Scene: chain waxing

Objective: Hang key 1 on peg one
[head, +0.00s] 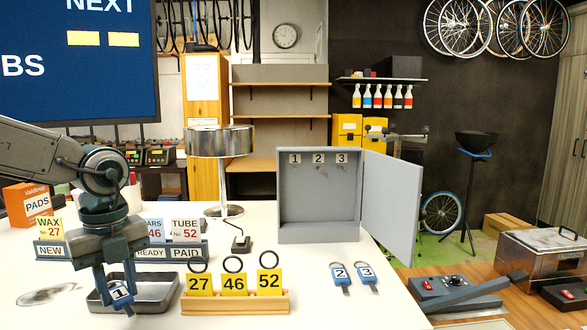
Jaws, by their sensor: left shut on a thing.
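My left gripper (117,291) is shut on key 1 (121,292), a blue tag with a white label reading 1. It holds the key over the metal tray (168,282) at the front left. The grey key cabinet (281,205) stands at the middle back of the table with its door (392,200) swung open to the right. Inside, peg one sits under the label 1 (295,159), left of the labels 2 and 3. The pegs are tiny and hold no tags that I can see. Keys 2 (340,274) and 3 (366,273) lie on the table in front of the cabinet. My right gripper is not in view.
A wooden rack (235,302) with yellow tags 27, 46 and 52 and black rings stands right of the tray. A chrome lamp (220,142) stands left of the cabinet. Card holders (180,252) stand behind the tray.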

